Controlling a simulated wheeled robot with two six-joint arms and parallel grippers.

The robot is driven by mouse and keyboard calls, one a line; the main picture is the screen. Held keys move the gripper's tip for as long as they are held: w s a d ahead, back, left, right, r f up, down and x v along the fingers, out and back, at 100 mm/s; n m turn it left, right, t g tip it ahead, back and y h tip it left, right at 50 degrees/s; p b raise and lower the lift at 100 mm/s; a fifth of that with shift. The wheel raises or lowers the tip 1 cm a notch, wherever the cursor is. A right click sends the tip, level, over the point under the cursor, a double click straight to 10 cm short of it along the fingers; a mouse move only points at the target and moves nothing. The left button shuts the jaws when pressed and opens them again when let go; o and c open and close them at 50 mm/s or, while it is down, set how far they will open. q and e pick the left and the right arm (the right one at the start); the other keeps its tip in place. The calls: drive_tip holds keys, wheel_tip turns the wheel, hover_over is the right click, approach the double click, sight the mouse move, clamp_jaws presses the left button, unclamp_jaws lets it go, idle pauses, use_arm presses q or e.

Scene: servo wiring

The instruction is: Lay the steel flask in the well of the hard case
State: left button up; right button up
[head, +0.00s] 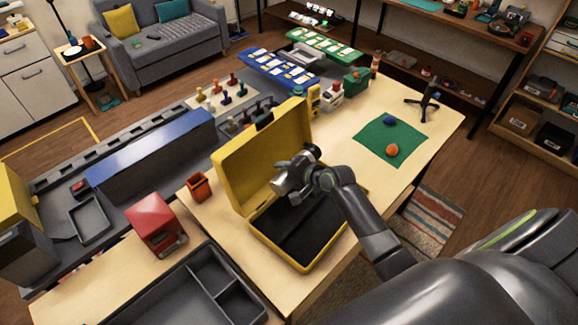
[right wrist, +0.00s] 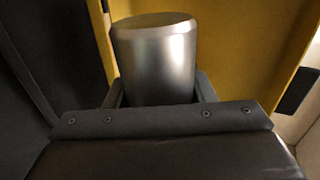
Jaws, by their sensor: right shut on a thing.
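The yellow hard case (head: 243,154) stands open on the wooden table, its lid raised at the back left. Its dark well (head: 305,228) lies in the lower half, partly hidden by my right arm. My right gripper (head: 291,178) is over the case, in front of the lid. In the right wrist view, the steel flask (right wrist: 155,60) is a smooth grey cylinder between the two fingers of my right gripper (right wrist: 158,92), which is shut on it. The yellow lid shows behind it. The flask's far end is hidden. My left gripper is not in view.
A dark divided tray (head: 190,293) lies at the front. A green mat (head: 372,143) with a blue and an orange item is at the right.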

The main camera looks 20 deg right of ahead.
drive_tip(key=shift+s+d+f, duration=0.1)
drive_tip(key=shift+d+f, duration=0.15)
drive_tip(key=shift+d, duration=0.05)
wheel_tip(320, 180, down, 8)
drive_tip(key=b, duration=0.6)
drive_tip(key=shift+r, duration=0.25)
drive_tip(key=shift+f+b, duration=0.55)
drive_tip(key=shift+f, duration=0.2)
drive_tip(key=o, duration=1.3)
drive_tip(key=shift+o, duration=0.2)
drive_tip(key=shift+s+f, duration=0.1)
drive_tip(key=shift+s, duration=0.05)
drive_tip(key=shift+s+f, duration=0.1)
drive_tip(key=shift+f, duration=0.1)
drive_tip(key=b+v, duration=0.1)
drive_tip(key=v, duration=1.6)
drive_tip(key=shift+r, duration=0.55)
